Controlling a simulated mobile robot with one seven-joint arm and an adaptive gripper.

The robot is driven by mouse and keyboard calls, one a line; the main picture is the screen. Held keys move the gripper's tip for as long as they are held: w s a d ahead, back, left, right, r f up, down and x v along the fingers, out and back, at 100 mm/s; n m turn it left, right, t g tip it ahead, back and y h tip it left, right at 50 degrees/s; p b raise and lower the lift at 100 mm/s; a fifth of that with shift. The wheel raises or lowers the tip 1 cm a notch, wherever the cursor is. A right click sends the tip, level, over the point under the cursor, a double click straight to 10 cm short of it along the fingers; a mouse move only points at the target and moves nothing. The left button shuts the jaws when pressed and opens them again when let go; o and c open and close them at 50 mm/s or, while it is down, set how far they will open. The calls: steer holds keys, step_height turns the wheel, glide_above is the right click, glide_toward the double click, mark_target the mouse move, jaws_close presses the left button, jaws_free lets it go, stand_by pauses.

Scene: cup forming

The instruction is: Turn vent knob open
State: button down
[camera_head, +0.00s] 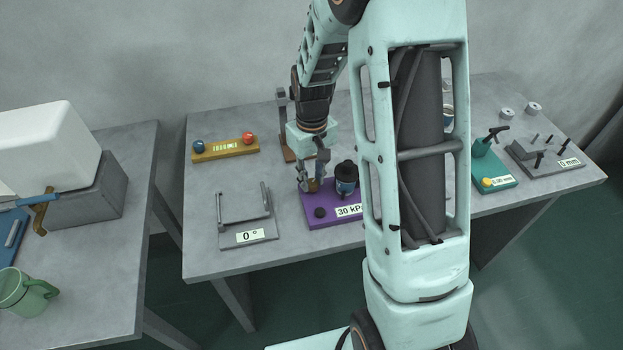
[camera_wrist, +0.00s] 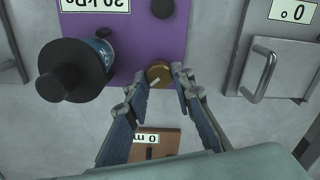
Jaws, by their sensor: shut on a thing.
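The brass vent knob (camera_wrist: 158,72) sits at the edge of the purple base in the wrist view, with a pale mark on its face. My gripper (camera_wrist: 160,75) has one finger on each side of it and is shut on the knob. In the head view my gripper (camera_head: 310,182) reaches down to the knob, which is mostly hidden by the fingers. The purple base (camera_head: 340,216) carries a "30 kPa" label, a small dark knob (camera_head: 320,212) and a black-topped blue canister (camera_head: 346,178). The canister also shows close by in the wrist view (camera_wrist: 75,70).
A grey plate with a handle and a "0 °" label (camera_head: 248,226) stands left of the purple base. A brown base (camera_wrist: 155,144) lies behind the fingers. A yellow block with balls (camera_head: 225,150) is farther back. My arm hides part of the table (camera_head: 215,262).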

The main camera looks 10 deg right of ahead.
mark_target(313, 181)
steer(key=m, duration=0.4)
steer(key=shift+m, duration=0.3)
steer(key=shift+d+m, duration=0.15)
steer(key=shift+m, duration=1.85)
steer(key=c, duration=1.7)
jaws_free()
steer(key=shift+o, duration=0.2)
steer(key=shift+r, duration=0.15)
step_height(313, 181, up, 12)
steer(key=shift+w, duration=0.1)
